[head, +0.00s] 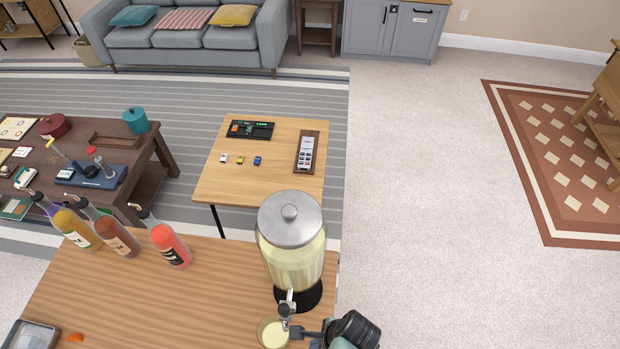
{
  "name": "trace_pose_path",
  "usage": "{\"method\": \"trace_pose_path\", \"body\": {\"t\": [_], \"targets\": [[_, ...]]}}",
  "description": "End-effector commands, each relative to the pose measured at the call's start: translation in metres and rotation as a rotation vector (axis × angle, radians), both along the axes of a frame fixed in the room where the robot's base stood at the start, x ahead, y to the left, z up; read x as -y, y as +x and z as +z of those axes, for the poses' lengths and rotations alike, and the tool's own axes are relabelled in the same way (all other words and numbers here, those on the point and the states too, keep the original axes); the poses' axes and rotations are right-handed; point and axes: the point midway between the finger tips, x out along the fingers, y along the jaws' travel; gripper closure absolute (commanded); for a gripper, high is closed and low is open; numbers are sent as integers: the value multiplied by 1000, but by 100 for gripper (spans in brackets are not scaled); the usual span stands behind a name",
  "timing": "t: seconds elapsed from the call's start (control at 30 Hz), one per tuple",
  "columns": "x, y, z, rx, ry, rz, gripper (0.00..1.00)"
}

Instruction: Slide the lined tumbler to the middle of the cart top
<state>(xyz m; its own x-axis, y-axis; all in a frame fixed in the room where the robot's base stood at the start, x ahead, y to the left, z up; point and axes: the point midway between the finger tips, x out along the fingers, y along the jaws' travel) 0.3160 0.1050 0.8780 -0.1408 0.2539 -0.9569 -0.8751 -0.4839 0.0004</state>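The tumbler (271,335) stands upright on the wooden cart top (190,300), under the spigot of the drink dispenser (292,250) near the cart's right edge. It holds a pale yellow liquid. Its lower part is cut off by the frame, and I cannot make out its lines. My gripper (305,333) comes in from the right, with its dark finger end at the tumbler's right side. I cannot tell whether it touches the glass or how far its fingers are apart.
Several syrup bottles (167,243) with pour spouts stand at the cart's back left. A metal tray (32,336) and an orange scrap (75,337) lie at front left. The middle of the cart top is clear. A small table (215,180) stands beyond.

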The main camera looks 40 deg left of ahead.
Motion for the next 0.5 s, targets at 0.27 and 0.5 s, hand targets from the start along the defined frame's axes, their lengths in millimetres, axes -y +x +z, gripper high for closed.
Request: {"method": "trace_pose_path", "body": {"t": [0.27,0.5], "targets": [[14,8,51,3,-1,-2,100],[21,11,78,0,-1,-1,100]]}}
